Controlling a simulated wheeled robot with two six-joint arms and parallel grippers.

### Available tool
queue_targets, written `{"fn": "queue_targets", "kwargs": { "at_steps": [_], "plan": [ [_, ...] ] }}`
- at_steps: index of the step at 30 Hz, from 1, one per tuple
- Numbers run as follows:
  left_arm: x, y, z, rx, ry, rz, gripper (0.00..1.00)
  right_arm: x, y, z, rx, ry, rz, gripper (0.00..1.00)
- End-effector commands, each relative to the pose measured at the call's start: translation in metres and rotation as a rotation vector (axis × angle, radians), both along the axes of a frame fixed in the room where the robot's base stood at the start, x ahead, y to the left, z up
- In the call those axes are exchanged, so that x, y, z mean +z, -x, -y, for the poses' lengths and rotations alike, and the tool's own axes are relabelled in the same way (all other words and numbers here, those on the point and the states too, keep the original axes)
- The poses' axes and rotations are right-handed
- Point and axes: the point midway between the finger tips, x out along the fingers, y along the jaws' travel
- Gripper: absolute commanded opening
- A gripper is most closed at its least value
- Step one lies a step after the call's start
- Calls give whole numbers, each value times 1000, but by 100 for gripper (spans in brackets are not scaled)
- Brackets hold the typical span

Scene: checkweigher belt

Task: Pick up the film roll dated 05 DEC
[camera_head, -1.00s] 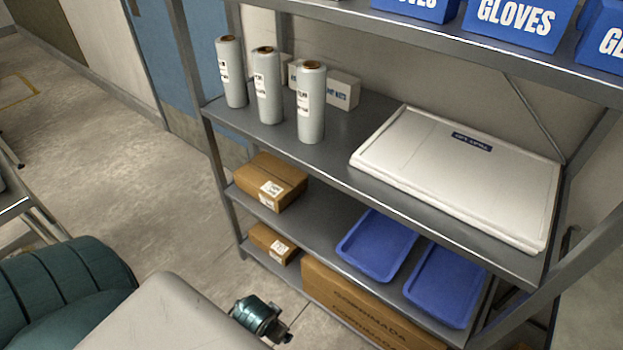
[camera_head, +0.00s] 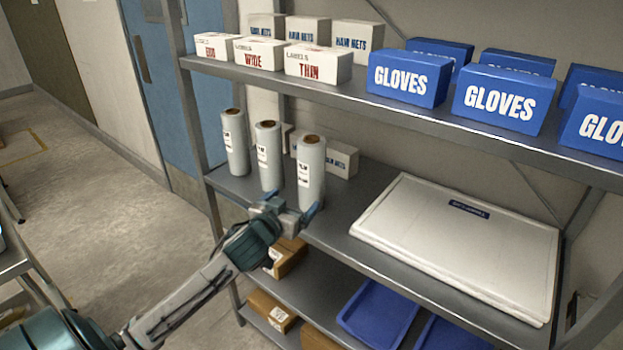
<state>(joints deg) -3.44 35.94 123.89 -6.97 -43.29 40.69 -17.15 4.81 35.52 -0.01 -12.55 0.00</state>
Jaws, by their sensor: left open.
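Three upright film rolls stand in a row at the left end of the middle shelf (camera_head: 362,238): a left roll (camera_head: 235,143), a centre roll (camera_head: 268,158) and a right roll (camera_head: 310,165). Each is pale grey wrap on a brown core with a white label. The print on the labels is too small to read, so I cannot tell which is dated 05 DEC. My left gripper (camera_head: 293,207) is open and empty at the shelf's front edge, in front of the centre and right rolls. It hides a little of their lower parts. My right gripper is not in view.
Label boxes (camera_head: 318,65) and blue glove boxes (camera_head: 410,78) fill the upper shelf just above the rolls. White hair-net boxes (camera_head: 341,160) stand behind the rolls. A flat white lid-like panel (camera_head: 470,240) covers the shelf's right. Blue trays (camera_head: 378,318) lie below.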

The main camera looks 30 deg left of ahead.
Motion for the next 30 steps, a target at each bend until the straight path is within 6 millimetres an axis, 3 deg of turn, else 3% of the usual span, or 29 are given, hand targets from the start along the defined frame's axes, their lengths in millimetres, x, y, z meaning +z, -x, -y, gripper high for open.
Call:
{"fn": "queue_targets", "kwargs": {
  "at_steps": [1,3,7,15,22,30],
  "plan": [
    [19,-11,-7,-12,-3,54,91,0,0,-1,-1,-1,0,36],
    [37,-20,-11,-30,2,106,91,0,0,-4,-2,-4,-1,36],
    [52,-34,-16,-41,12,145,91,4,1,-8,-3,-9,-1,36],
    [52,-74,-20,-41,13,145,91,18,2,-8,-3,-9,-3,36],
    [52,-90,-20,-41,13,143,91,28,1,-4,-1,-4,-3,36],
    [50,-126,-22,-43,11,142,91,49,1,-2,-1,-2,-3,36]
  ]
}}
